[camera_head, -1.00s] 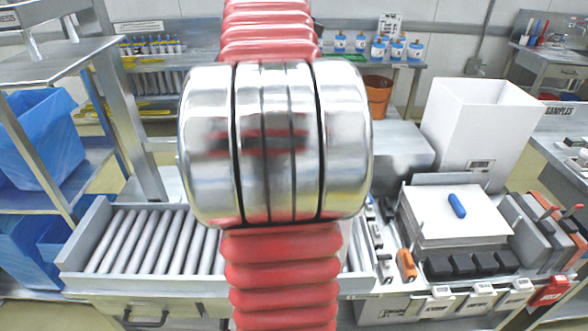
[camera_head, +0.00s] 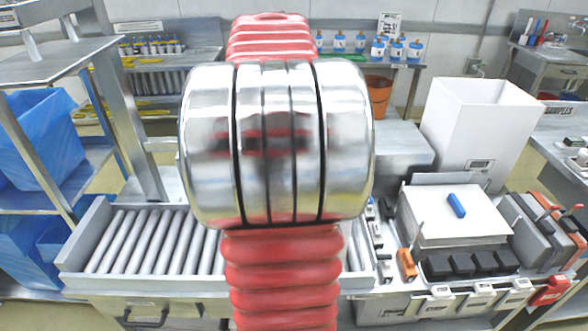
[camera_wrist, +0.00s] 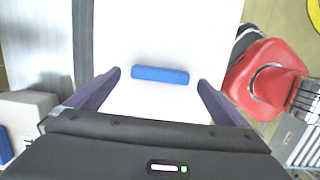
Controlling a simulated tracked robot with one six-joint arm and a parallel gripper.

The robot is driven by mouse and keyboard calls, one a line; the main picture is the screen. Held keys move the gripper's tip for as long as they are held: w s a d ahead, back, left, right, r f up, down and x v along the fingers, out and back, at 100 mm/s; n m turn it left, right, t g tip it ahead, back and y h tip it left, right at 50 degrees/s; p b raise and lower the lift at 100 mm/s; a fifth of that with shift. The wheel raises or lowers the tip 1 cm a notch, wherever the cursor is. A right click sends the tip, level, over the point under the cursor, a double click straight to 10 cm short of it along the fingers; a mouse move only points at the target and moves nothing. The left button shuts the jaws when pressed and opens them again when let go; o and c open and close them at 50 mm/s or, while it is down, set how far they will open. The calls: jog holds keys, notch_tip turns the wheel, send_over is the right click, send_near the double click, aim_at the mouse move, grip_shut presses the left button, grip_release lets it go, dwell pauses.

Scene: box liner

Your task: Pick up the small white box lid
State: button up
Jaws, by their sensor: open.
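In the wrist view a flat white panel, seemingly the small white box lid (camera_wrist: 165,30), bears a blue bar (camera_wrist: 148,73). My gripper (camera_wrist: 160,77) is open, with its two dark purple fingers apart on either side of the bar. I see no contact between fingers and bar. The panel's near part is hidden by the gripper body. In the head view my gripper does not show, and my red and silver arm covers the middle. A white panel (camera_head: 440,216) with a blue bar (camera_head: 456,205) lies at the right; I cannot tell whether it is the same one.
A tall open white box (camera_head: 470,125) stands behind the panel at the right. A roller conveyor (camera_head: 140,240) runs at the left. Dark blocks (camera_head: 470,264) and small devices crowd the bench front. A metal shelf with blue bins (camera_head: 40,130) stands at far left.

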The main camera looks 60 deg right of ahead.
jog(key=shift+s+f, duration=0.15)
jog(key=shift+f, duration=1)
jog(key=shift+c, duration=0.6)
jog(key=c, duration=1.1)
jog(key=shift+d+r, duration=0.1)
jog(key=shift+r, duration=0.05)
jog(key=shift+c, duration=0.2)
notch_tip(320, 180, up, 10)
jog(key=shift+s, duration=0.1)
